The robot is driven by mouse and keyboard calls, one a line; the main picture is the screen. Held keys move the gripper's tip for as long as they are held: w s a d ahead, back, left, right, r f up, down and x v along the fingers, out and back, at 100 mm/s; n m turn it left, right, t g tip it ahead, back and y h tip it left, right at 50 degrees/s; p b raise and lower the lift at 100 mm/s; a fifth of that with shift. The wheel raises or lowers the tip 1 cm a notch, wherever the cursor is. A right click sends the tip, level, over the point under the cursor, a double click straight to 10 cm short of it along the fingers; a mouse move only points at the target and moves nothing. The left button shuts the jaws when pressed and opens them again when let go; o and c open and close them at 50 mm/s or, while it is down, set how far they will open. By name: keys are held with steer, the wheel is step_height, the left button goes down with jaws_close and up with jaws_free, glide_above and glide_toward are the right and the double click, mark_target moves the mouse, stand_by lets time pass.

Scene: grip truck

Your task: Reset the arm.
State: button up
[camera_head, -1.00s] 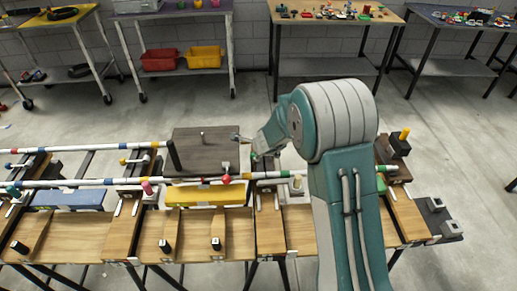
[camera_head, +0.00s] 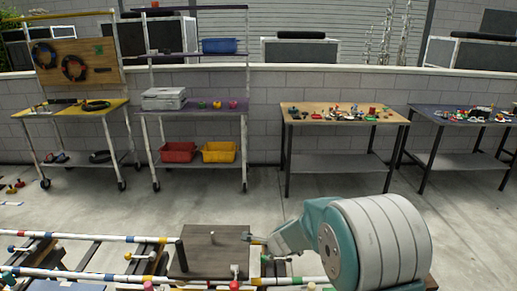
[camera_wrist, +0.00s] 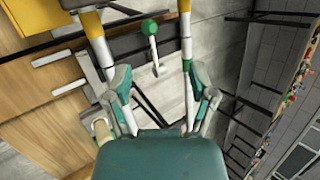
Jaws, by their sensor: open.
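My arm (camera_head: 375,245) reaches in from the lower right in the head view, with its large teal and grey joint in front. My gripper (camera_head: 250,238) shows small at its end, beside the right edge of a dark brown block on the bench. In the wrist view my gripper (camera_wrist: 157,85) is open, its two fingers spread wide with nothing between them. A green-capped lever (camera_wrist: 150,28) with a white stem lies ahead of the fingers. Yellow and white striped rails show close to both fingers; I cannot tell whether they touch.
The workbench carries the brown block (camera_head: 205,254), striped rails (camera_head: 85,238) and a red knob (camera_head: 234,285). Behind are a cart with red (camera_head: 178,152) and yellow (camera_head: 218,152) bins, and a wooden-topped table (camera_head: 345,114) with small parts. Grey floor between is clear.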

steer(key=s+d+r+n+y, duration=0.1)
steer(key=s+d+r+n, duration=0.1)
steer(key=s+r+n, duration=1)
steer(key=s+d+r+n+h, duration=0.2)
steer(key=s+d+r+n, duration=0.1)
steer(key=s, duration=0.8)
steer(key=s+d+r+n+g+h, duration=0.1)
steer(key=s+d+r+n, duration=0.2)
steer(key=s+d, duration=0.3)
steer(key=s+r, duration=0.1)
steer(key=s, duration=0.4)
steer(key=shift+s+d+r+h, duration=0.15)
steer(key=shift+s+r+h, duration=0.15)
steer(key=shift+h, duration=0.1)
steer(key=shift+c, duration=1.1)
